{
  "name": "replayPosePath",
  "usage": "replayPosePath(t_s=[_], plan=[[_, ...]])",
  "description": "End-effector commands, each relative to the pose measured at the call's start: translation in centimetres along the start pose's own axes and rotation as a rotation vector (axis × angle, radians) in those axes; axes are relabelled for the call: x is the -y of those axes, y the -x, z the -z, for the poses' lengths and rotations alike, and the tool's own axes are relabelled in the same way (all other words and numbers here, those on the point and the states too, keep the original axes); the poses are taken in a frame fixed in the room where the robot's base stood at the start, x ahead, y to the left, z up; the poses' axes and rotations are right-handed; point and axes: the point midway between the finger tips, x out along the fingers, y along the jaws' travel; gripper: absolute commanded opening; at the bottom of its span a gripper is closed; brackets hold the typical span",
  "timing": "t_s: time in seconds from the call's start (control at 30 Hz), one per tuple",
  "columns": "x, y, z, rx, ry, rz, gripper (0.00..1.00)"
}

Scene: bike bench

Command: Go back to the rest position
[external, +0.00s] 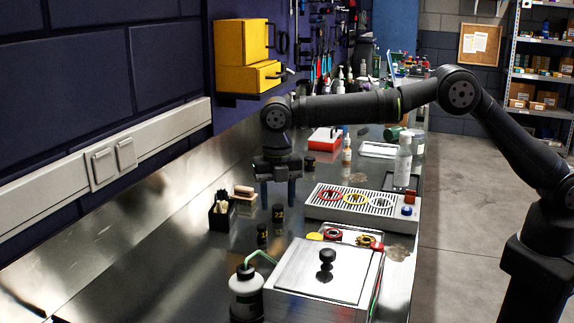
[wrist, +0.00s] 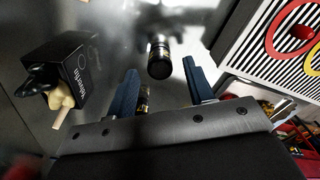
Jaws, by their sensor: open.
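My gripper (external: 278,188) hangs pointing down over the metal bench, and its jaws are apart with nothing between them in the external view. In the wrist view my gripper (wrist: 160,85) shows two blue fingers spread wide. A small black cylinder (external: 278,213) stands on the bench below the gripper. A black cylinder (wrist: 159,58) also shows beyond the fingertips in the wrist view. Another small dark cylinder (external: 262,234) stands nearer the camera.
A black holder (external: 222,214) stands left of the gripper. A slotted tray (external: 335,212) with coloured rings lies to the right. A lidded metal box (external: 300,295) and a bottle (external: 246,292) stand in front. Yellow boxes (external: 243,45) hang on the wall.

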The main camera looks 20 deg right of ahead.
Motion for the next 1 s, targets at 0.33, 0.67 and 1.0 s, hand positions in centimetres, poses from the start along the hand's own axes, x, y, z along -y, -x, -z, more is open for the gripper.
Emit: replayPosePath(t_s=[0.33,0.67,1.0], plan=[[-0.1,0.4,0.0,0.0,0.001,-0.002,0.48],[0.0,1.6,0.0,-0.001,0.001,0.0,0.48],[0.0,0.8,0.0,-0.001,0.001,0.001,0.48]])
